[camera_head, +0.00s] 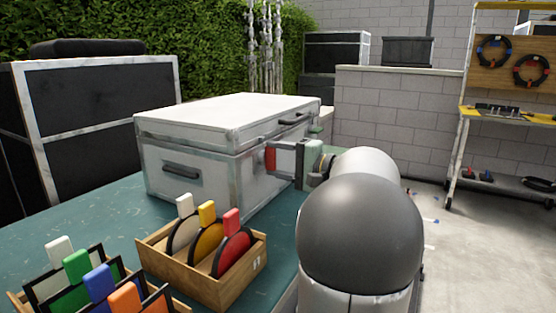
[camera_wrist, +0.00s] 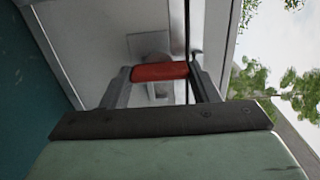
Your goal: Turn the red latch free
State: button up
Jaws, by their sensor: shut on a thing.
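The red latch (camera_head: 270,159) is on the front face of a white-grey case (camera_head: 215,176), near the seam under its lid. My gripper (camera_head: 274,159) reaches the case from the right and is shut on the red latch. In the wrist view the red latch (camera_wrist: 160,72) lies crosswise between the two fingers of my gripper (camera_wrist: 157,80). Behind it a pale round mount and plate (camera_wrist: 150,90) show on the case face. The fingers partly hide the latch in the head view.
The case stands on a green table (camera_head: 100,205). A wooden box with round filters (camera_head: 215,285) stands in front of it, and framed filters (camera_head: 90,285) stand at lower left. A yellow shelf (camera_head: 505,115) is at far right. Open floor lies to the right.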

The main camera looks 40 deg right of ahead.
jog(key=o, duration=1)
jog(key=shift+s, duration=0.1)
jog(key=p+v, duration=0.1)
jog(key=v, duration=1.6)
jog(key=shift+s+p, duration=0.2)
jog(key=shift+p, duration=0.15)
